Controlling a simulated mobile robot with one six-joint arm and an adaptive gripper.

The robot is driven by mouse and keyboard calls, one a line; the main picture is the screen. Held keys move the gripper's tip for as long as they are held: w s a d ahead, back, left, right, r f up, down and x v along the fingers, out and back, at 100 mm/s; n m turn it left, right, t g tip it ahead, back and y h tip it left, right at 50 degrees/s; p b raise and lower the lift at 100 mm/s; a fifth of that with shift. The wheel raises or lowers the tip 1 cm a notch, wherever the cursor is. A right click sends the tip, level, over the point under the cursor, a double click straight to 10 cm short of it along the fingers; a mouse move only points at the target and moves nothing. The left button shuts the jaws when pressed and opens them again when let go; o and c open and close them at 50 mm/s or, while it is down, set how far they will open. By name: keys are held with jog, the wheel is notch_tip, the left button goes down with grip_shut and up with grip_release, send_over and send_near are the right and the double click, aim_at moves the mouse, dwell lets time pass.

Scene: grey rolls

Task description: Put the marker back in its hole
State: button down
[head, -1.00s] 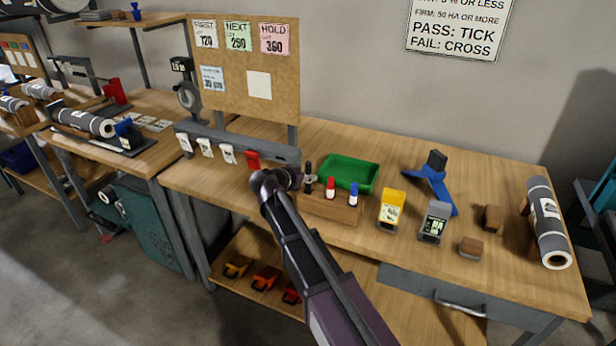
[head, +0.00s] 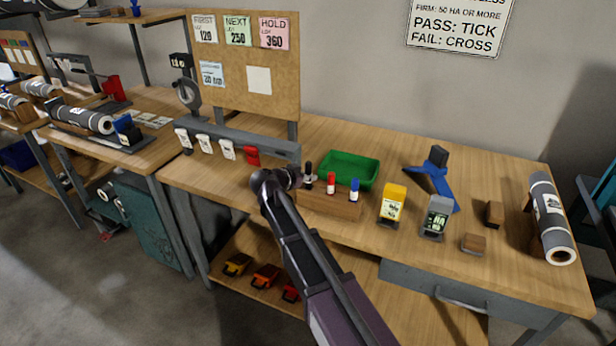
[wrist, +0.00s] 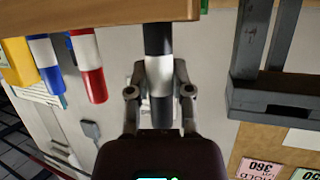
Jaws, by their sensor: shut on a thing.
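The black marker (head: 308,168), with a pale band, is upright at the left end of the wooden marker block (head: 330,203). My gripper (head: 297,180) is shut on it from the left. In the wrist view, which is upside down, the fingers (wrist: 160,90) grip the black marker (wrist: 158,40) around its pale band. Its lower end meets the block's edge (wrist: 90,18); I cannot tell whether it is inside a hole. A red marker (head: 331,184) and a blue marker (head: 354,190) stand in the block. The black marker's band sits farther from the block than theirs.
A green tray (head: 348,168) is behind the block. A yellow device (head: 392,206) and a grey device (head: 436,216) stand to its right. A grey rail (head: 235,143) with hanging tags is to the left. A grey roll (head: 550,216) lies at the far right.

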aim_at(308, 163)
jog(key=shift+f+b, duration=0.7)
jog(key=shift+f, duration=0.1)
jog(key=shift+c, duration=2.2)
grip_release()
jog(key=shift+r, duration=0.2)
notch_tip(308, 163, up, 7)
jog(key=p, duration=0.7)
jog(key=shift+m+g+h, duration=0.3)
jog(key=shift+m, duration=0.1)
notch_tip(308, 163, up, 7)
jog(key=p, duration=0.7)
jog(key=shift+r+p, duration=0.2)
jog(key=shift+p, duration=0.2)
